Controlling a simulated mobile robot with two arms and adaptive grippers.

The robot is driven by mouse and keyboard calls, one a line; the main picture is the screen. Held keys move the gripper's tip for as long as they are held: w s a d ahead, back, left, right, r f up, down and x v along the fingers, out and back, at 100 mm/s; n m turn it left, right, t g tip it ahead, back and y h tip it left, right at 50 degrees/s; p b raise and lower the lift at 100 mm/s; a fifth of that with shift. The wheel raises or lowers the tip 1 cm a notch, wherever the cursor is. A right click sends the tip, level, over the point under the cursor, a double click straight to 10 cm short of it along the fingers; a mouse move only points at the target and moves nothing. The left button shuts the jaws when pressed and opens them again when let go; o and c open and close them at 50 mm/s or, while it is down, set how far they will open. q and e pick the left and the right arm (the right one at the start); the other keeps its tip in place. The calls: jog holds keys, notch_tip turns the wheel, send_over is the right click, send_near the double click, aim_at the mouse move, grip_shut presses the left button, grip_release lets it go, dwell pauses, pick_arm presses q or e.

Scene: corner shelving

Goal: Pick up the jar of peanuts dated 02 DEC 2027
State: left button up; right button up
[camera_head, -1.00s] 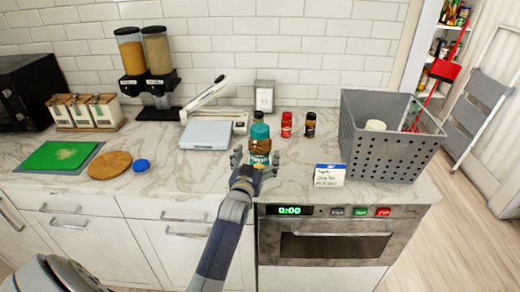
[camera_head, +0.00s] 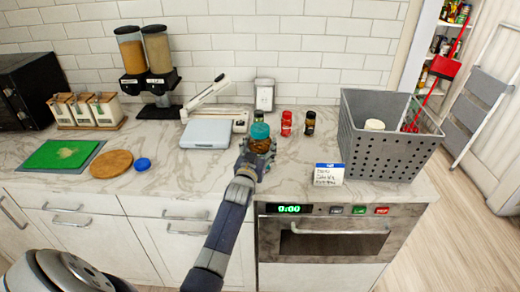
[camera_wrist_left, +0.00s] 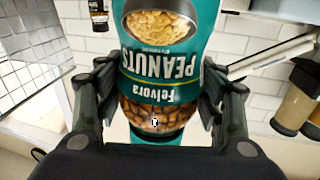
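I cannot tell whether the jar's base touches the counter. My right gripper is not in view.
A red-labelled jar (camera_head: 286,124) and a dark jar (camera_head: 309,123) stand behind to the right. A scale (camera_head: 206,134) is at the left.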

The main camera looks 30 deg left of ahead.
pick_arm(q)
jog(key=c, duration=0.3)
jog(key=shift+r, duration=0.15)
jog(key=shift+c, duration=0.2)
jog(key=shift+r, duration=0.1)
